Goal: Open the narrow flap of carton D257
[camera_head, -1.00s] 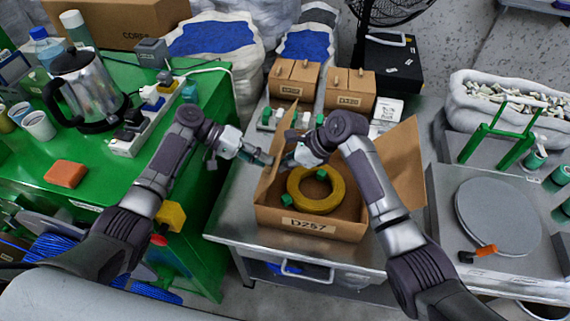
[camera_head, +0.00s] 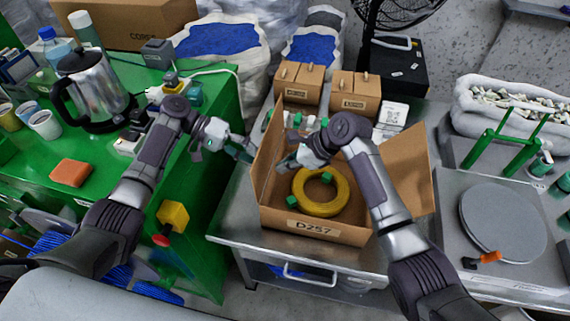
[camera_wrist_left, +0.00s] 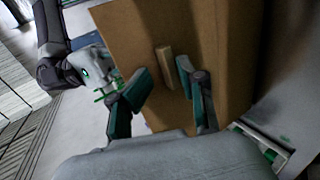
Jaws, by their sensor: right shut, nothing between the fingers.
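Carton D257 (camera_head: 313,230) stands on the metal table with its top open and a yellow coil (camera_head: 320,192) inside. Its left flap (camera_head: 267,140) stands up steeply; its right flap (camera_head: 410,168) leans outward. My left gripper (camera_head: 250,156) is outside the left flap. In the left wrist view its teal fingers (camera_wrist_left: 160,85) are apart, in front of a brown cardboard panel (camera_wrist_left: 205,45) bearing a small tan tab (camera_wrist_left: 164,66). I cannot tell whether they touch it. My right gripper (camera_head: 281,165) is shut and empty over the carton, on the inner side of the left flap.
Two small cartons (camera_head: 300,83) (camera_head: 355,92) stand behind carton D257. A green bench (camera_head: 85,200) with a kettle (camera_head: 95,90) is at the left. A round grey plate (camera_head: 503,225) lies at the right. Bare tabletop shows left of the carton.

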